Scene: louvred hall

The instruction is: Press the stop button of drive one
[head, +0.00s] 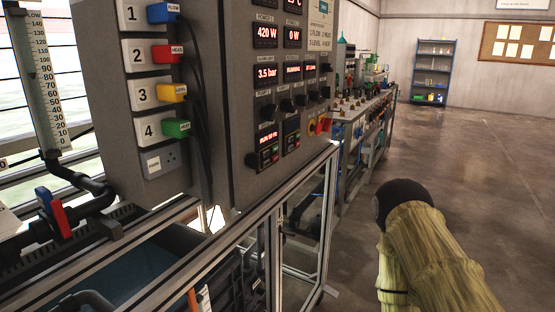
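The grey control panel (235,110) stands in the left half of the head view. Low on its face sit two small black drive units side by side. The left drive unit (268,147) has a lit red display and small green and red buttons (275,154) below it. The right drive unit (291,137) is smaller in view. I cannot read which one is labelled drive one, nor tell its stop button by a label. My gripper is not in view. Only a yellow-sleeved part of my arm with a black rounded end shows at the lower right, apart from the panel.
Red readouts (266,74) and black knobs (268,113) sit above the drives. A yellow and red switch (319,126) is at the panel's right. Numbered coloured plugs (163,13) with hanging cables are on its left side. A metal frame (300,180) runs below. Open floor (470,170) lies right.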

